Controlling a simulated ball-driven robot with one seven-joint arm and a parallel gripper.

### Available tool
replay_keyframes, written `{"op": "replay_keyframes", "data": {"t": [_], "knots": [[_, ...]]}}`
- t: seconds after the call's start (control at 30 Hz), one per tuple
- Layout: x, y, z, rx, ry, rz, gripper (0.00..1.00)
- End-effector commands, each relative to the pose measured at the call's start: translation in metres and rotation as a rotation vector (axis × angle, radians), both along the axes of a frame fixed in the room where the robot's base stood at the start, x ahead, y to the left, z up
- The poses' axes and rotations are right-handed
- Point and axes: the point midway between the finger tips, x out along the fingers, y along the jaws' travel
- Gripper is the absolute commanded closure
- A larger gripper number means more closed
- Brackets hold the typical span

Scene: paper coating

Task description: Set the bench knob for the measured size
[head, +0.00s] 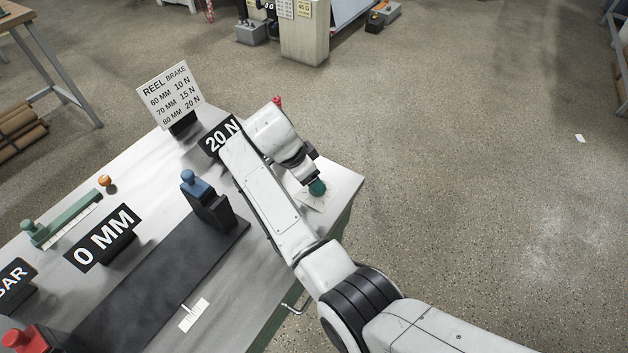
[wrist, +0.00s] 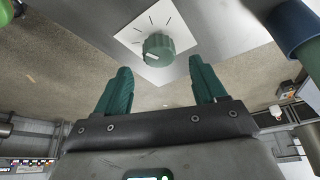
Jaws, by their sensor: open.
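The green bench knob (wrist: 158,47) with a pale pointer mark sits on a white plate with dark ticks in the wrist view. In the head view the knob (head: 317,187) shows near the bench's right corner, partly behind my arm. My gripper (wrist: 160,66) is open, its two green fingers on either side of the knob's near side; I cannot tell if they touch it. A sign (head: 172,94) reads "REEL BRAKE", 60 MM 10 N, 70 MM 15 N, 80 MM 20 N. A black display (head: 219,137) reads "20 N". Another display (head: 102,238) reads "0 MM".
A blue-topped black block (head: 205,202) stands on the dark strip (head: 150,285). A green gauge with a scale (head: 62,221), an orange knob (head: 106,182), a "BAR" display (head: 14,284) and a red part (head: 30,340) are on the left. Open floor lies right of the bench.

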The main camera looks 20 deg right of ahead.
Motion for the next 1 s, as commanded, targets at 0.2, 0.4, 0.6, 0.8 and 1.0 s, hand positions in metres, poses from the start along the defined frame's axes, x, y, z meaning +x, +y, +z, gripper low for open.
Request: {"op": "replay_keyframes", "data": {"t": [0.2,0.4,0.6,0.8,1.0], "knots": [[-0.003,0.016,0.038,0.002,-0.001,0.002,0.30],[-0.005,0.024,0.057,0.001,0.000,0.001,0.30],[-0.005,0.025,0.061,0.001,0.001,0.001,0.30],[-0.005,0.025,0.061,0.001,0.001,0.001,0.30],[-0.006,0.025,0.060,0.001,0.002,0.002,0.30]]}}
